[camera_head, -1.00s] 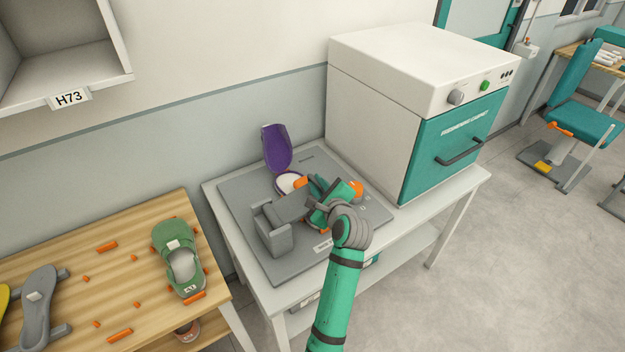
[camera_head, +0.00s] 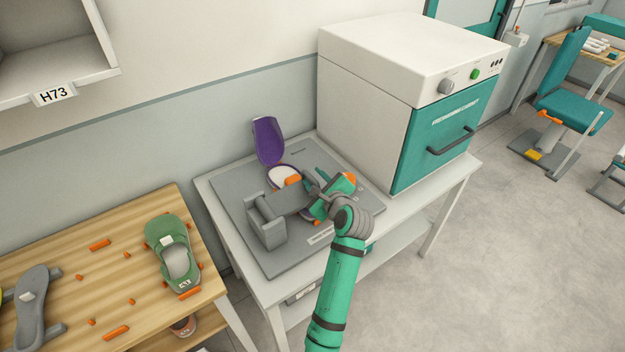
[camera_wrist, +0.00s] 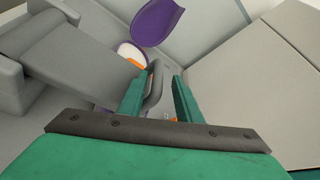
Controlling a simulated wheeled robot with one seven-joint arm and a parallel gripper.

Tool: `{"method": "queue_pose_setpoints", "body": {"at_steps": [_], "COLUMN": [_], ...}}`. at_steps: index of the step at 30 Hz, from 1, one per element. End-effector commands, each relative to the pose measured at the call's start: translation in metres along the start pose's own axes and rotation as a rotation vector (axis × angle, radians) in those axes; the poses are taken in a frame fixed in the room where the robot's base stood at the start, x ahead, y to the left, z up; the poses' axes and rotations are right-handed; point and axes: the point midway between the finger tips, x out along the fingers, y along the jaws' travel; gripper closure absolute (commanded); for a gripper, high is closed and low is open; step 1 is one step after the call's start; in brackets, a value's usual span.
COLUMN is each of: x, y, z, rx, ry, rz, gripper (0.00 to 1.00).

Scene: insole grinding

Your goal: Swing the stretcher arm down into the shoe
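The grey stretcher has a post (camera_head: 267,232) and a flat stretcher arm (camera_head: 284,201) that reaches right from the post, roughly level. It also shows in the wrist view (camera_wrist: 80,62). A purple shoe part (camera_head: 268,141) stands upright behind it, with a white rounded surface (camera_head: 284,175) and an orange piece at its base. My gripper (camera_head: 318,190) is at the right end of the stretcher arm. In the wrist view its green fingers (camera_wrist: 163,78) are apart, with a grey bar handle (camera_wrist: 154,87) between them, closer to the left finger. My gripper hides the front part of the shoe.
The grey base plate (camera_head: 235,190) lies on a white table. A large white and teal cabinet (camera_head: 365,100) stands close on the right. A wooden table (camera_head: 75,250) at left holds a green shoe (camera_head: 172,250), a grey sole-shaped piece (camera_head: 38,300) and several orange bits.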

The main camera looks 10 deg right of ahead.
Motion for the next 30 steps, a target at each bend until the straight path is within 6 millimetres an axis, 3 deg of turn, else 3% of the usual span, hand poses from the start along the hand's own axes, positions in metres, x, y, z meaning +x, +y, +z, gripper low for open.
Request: {"method": "queue_pose_setpoints", "body": {"at_steps": [11, 24, 30], "x": [-0.009, -0.085, -0.104], "y": [0.003, 0.002, 0.001], "z": [0.002, 0.001, 0.001], "rx": [-0.001, -0.002, -0.001], "ry": [-0.004, -0.001, -0.001], "rz": [0.006, 0.004, 0.003], "gripper": [0.69, 0.69, 0.69]}}
